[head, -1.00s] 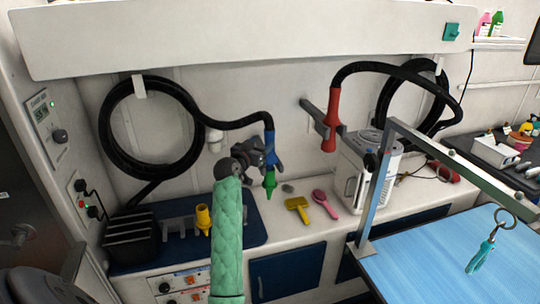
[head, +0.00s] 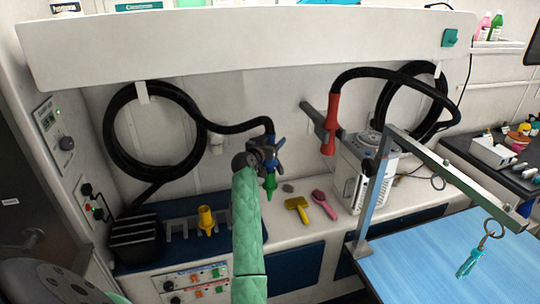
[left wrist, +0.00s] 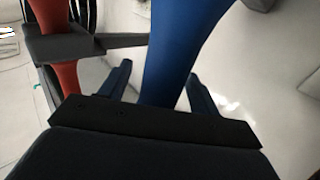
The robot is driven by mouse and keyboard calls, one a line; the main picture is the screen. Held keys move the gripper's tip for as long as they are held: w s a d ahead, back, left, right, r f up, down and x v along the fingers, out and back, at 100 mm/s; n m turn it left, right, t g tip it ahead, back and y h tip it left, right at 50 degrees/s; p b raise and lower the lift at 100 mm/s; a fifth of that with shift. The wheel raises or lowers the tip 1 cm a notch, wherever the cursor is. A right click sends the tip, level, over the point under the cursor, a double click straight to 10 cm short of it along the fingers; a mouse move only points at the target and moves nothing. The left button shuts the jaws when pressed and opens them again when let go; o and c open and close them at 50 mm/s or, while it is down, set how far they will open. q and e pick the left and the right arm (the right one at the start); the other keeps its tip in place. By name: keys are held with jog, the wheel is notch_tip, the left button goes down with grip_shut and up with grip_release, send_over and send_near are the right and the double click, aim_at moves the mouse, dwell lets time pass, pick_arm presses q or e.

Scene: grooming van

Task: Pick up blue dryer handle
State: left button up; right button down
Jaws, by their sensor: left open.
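The blue dryer handle (head: 269,139) hangs at the end of a black hose near the back wall, with a green nozzle (head: 269,182) below it. My left gripper (head: 266,155) is at the handle, at the end of the green-sleeved arm. In the left wrist view the blue handle (left wrist: 180,45) stands between the two open fingers (left wrist: 160,85). The fingers lie on either side of it; I cannot tell whether they touch it. Part of the handle is hidden by the gripper in the head view. My right gripper is not in view.
A red dryer handle (head: 331,125) hangs in a grey holder to the right; it also shows in the left wrist view (left wrist: 60,80). A yellow brush (head: 298,207) and a pink brush (head: 324,205) lie on the counter. A metal post (head: 376,190) stands by the blue table (head: 430,260).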

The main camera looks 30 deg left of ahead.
pick_arm(q)
jog(key=shift+w, duration=0.15)
jog(key=c, duration=0.9)
jog(key=shift+c, duration=1.3)
